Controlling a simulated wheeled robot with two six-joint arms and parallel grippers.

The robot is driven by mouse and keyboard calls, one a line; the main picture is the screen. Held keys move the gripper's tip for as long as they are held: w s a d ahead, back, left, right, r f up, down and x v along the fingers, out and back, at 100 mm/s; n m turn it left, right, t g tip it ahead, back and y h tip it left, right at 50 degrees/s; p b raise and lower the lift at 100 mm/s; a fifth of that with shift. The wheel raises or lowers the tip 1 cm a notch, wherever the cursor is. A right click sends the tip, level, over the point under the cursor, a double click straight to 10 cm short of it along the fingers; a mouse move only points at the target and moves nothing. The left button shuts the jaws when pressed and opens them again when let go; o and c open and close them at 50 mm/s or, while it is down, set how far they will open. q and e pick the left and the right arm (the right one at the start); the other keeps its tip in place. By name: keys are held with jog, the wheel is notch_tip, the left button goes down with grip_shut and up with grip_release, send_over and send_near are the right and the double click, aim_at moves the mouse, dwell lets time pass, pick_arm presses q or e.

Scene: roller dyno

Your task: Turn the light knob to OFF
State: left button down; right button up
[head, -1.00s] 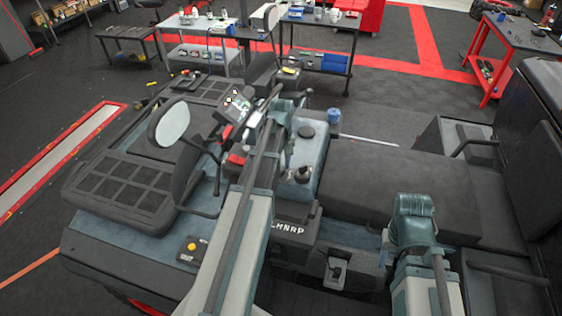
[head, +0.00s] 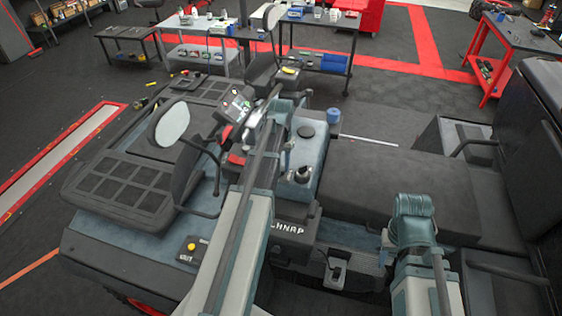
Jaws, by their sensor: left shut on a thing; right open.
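The small dash panel (head: 236,103), with a lit screen and coloured dots, stands by the steering column. My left gripper (head: 247,127) is at the right edge of this panel, shut on what appears to be the light knob. The knob is hidden behind the fingers, so its pointer and markings cannot be read. My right gripper (head: 386,240) is at the left of its teal wrist, over the floor beside the seat. It is open and empty, mostly hidden by the wrist.
A round mirror (head: 172,124) stands left of the panel. The long dark seat (head: 400,180) lies further right. Workbenches stand well behind.

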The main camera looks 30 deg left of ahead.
aim_at(281, 168)
pick_arm(q)
jog(key=shift+m, duration=0.3)
dwell(0.4)
jog(key=c, duration=0.5)
grip_release()
jog(key=shift+r, duration=0.1)
notch_tip(281, 168, up, 15)
jog(key=p, duration=1.5)
